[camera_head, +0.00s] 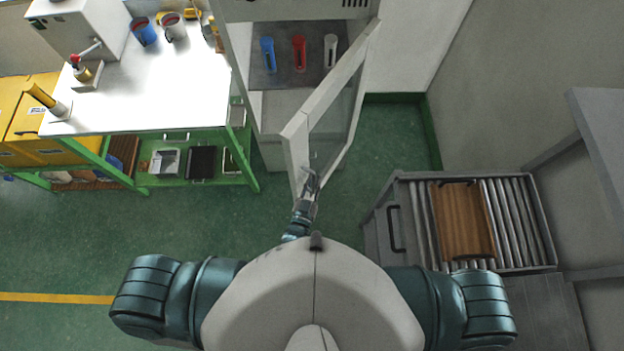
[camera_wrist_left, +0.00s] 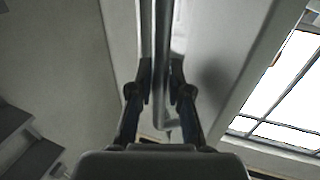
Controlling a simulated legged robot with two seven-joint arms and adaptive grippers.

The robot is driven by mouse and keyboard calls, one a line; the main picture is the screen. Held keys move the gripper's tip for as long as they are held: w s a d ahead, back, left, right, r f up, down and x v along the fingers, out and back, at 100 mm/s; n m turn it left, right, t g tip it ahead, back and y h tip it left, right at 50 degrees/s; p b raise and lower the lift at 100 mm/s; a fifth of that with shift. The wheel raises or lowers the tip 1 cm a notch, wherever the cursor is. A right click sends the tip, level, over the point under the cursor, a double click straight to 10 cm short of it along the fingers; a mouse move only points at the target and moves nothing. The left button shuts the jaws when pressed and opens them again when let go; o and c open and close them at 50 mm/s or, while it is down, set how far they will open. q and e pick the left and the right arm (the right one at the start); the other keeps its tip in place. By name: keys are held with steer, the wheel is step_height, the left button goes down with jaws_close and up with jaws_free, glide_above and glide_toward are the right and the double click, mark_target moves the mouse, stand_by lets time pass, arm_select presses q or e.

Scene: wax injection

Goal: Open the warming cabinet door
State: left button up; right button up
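The warming cabinet (camera_head: 278,129) stands at the top middle of the head view. Its white-framed glass door (camera_head: 328,92) stands partly open, swung out toward me from the right side of the cabinet. My left gripper (camera_head: 312,182) is at the free edge of the door, by the handle. In the left wrist view, the fingers (camera_wrist_left: 162,85) lie on both sides of the upright metal handle (camera_wrist_left: 161,108) and look closed on it. My right gripper is not in view.
Blue (camera_head: 268,54), red (camera_head: 299,53) and white (camera_head: 330,50) items sit inside the cabinet. A white-topped bench (camera_head: 180,88) with green legs stands left. A roller cart (camera_head: 518,225) with a brown board (camera_head: 463,220) stands right. Green floor is clear between door and cart.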

arm_select(q)
steer(key=shift+o, duration=1)
steer(key=shift+w+a, duration=0.1)
steer(key=shift+a, duration=0.45)
steer(key=v, duration=1.2)
steer(key=shift+a, duration=0.2)
steer(key=shift+f, duration=0.1)
